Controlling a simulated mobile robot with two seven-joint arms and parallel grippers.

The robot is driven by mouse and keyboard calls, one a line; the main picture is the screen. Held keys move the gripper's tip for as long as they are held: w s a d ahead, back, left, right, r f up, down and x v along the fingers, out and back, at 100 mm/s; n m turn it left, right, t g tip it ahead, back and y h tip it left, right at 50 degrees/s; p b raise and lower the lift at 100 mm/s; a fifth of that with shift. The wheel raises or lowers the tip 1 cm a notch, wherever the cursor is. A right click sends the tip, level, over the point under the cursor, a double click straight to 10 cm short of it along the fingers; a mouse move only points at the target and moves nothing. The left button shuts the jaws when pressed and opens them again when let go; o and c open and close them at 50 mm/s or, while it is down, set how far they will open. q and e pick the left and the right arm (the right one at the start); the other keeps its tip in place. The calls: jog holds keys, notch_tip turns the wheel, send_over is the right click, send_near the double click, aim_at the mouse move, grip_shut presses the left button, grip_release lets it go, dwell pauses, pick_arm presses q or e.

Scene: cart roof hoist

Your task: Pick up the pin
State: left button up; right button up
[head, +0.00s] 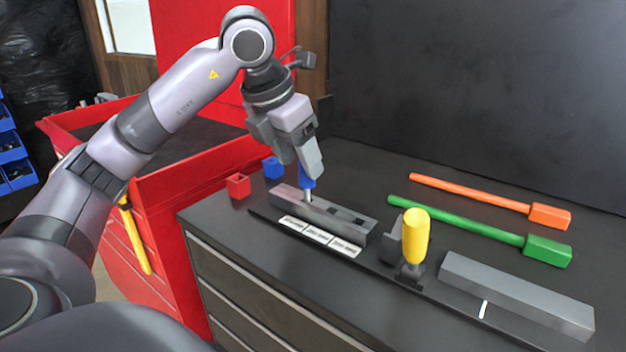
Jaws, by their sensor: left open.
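The pin (308,184) has a blue head and a bright metal shaft. It stands upright at the grey block (345,218) on the dark cabinet top, towards the block's left end. My left gripper (307,170) is open and points down, with its fingers at the pin's blue head. The fingers hide the top of the head, and I cannot tell whether they touch it. My right gripper is not in view.
Small red (238,186) and blue (272,167) cubes lie left of the block. A yellow-handled clamp (415,238) and a long grey bar (515,290) are to the right. Orange (470,192) and green (455,225) mallets lie behind. A dark wall stands at the back.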

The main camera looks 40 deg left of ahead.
pick_arm(q)
jog(key=x, duration=0.5)
jog(key=shift+w+d+f, duration=0.15)
jog(key=shift+d+f, duration=0.05)
jog(key=shift+d, duration=0.1)
jog(key=shift+c, duration=0.2)
jog(key=c, duration=1)
grip_shut()
jog(key=shift+r, duration=0.1)
notch_tip(320, 180, up, 12)
jog(key=shift+d+r+p, duration=0.1)
jog(key=shift+r+p, duration=0.05)
jog(key=shift+p, duration=1.1)
notch_tip(320, 180, up, 8)
jog(key=p, duration=0.3)
jog(key=shift+p, duration=0.4)
